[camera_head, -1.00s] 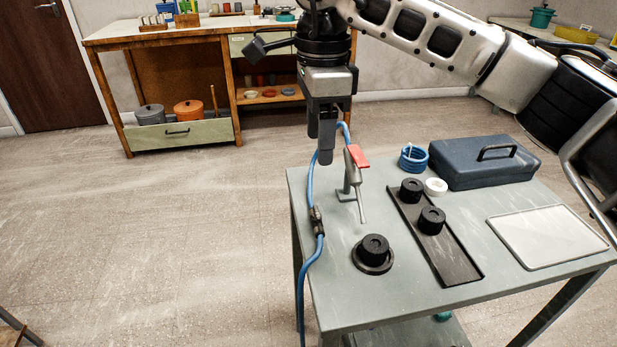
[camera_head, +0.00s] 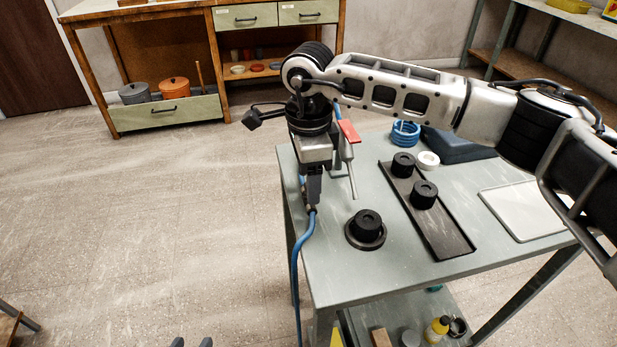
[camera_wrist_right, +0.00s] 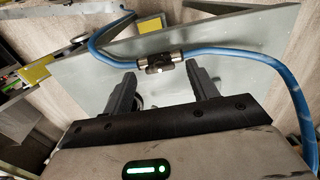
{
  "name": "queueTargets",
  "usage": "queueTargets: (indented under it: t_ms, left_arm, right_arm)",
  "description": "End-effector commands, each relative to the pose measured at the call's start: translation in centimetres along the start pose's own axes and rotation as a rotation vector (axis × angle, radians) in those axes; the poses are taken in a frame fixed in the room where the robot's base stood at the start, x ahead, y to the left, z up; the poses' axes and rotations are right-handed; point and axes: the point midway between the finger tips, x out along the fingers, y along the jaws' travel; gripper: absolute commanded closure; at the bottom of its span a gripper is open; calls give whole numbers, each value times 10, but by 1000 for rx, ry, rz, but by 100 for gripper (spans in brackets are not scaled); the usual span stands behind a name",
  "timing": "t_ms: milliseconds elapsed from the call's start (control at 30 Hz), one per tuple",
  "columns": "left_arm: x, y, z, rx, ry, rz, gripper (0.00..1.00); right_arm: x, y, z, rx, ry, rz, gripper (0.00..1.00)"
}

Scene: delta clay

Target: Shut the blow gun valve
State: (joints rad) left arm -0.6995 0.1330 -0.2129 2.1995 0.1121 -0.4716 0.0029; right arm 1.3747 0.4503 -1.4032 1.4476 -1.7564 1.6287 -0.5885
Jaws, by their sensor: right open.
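The valve sits in line on the blue hose (camera_head: 296,262). In the right wrist view it is a dark body (camera_wrist_right: 159,62) with metal ends. My right gripper (camera_head: 313,200) points down at the table's left edge; its fingers largely hide the valve in the head view. In the right wrist view my right gripper (camera_wrist_right: 160,88) is open, with the valve just beyond and between its fingertips. Contact cannot be told. The grey blow gun with a red lever (camera_head: 348,131) stands behind my right gripper. Two dark fingertips of my left gripper (camera_head: 191,342) show apart at the bottom edge.
The grey table (camera_head: 330,275) holds a black round part on a base (camera_head: 366,228), a black tray (camera_head: 445,236), a white tray (camera_head: 527,210), a blue coil (camera_head: 405,133) and a blue case (camera_head: 462,147). Open floor lies left of the table.

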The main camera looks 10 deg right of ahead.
Motion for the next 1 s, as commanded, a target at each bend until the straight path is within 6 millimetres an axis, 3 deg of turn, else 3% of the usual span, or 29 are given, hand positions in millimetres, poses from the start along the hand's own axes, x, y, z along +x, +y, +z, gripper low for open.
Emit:
queueTargets:
  t_ms: [400, 433, 600, 1000]
  left_arm:
    - [0, 0, 0, 0, 1, 0, 64]
    - [0, 0, 0, 0, 1, 0, 64]
    - [1, 0, 0, 0, 1, 0, 64]
    - [2, -1, 2, 0, 1, -1, 64]
  right_arm:
    - [10, 0, 0, -1, 0, 0, 42]
    - [10, 0, 0, -1, 0, 0, 45]
    - [10, 0, 0, -1, 0, 0, 87]
    - [11, 0, 0, 56, 0, 0, 86]
